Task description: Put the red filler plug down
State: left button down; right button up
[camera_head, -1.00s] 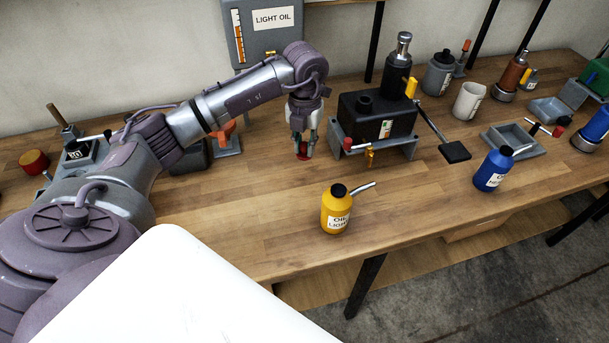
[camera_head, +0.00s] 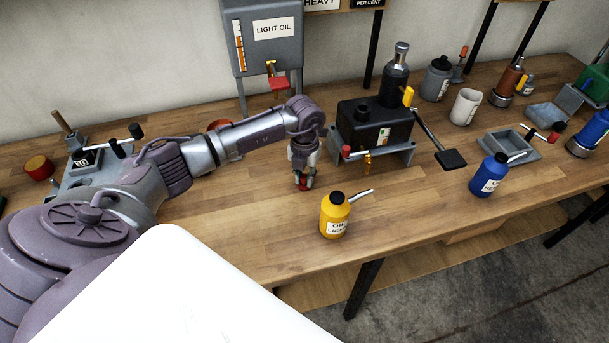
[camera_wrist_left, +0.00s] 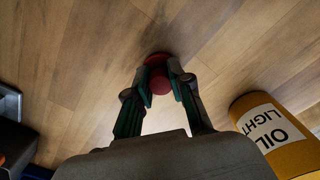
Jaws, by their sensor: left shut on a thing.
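The red filler plug (camera_wrist_left: 158,78) is between the fingertips of my left gripper (camera_wrist_left: 158,82), which is shut on it. In the head view the red plug (camera_head: 303,187) shows at the tips of my left gripper (camera_head: 304,181), low over the wooden bench (camera_head: 240,215). The plug looks at or very near the bench top; I cannot tell whether it touches. The black pump unit (camera_head: 362,128) stands just to the right and behind the gripper. My right gripper is not in view.
A yellow oil can (camera_head: 335,218) stands to the front right of the gripper. A blue can (camera_head: 488,178), a grey tray (camera_head: 510,148) and a white cup (camera_head: 466,106) are farther right. The bench in front and left of the gripper is clear.

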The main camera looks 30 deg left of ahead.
aim_at(305, 176)
pick_arm(q)
jog(key=c, duration=1)
grip_release()
jog(key=shift+f, duration=0.1)
jog(key=shift+c, duration=0.2)
jog(key=shift+r, duration=0.3)
notch_tip(305, 176, up, 12)
jog(key=b, duration=0.2)
jog(key=shift+f, duration=0.15)
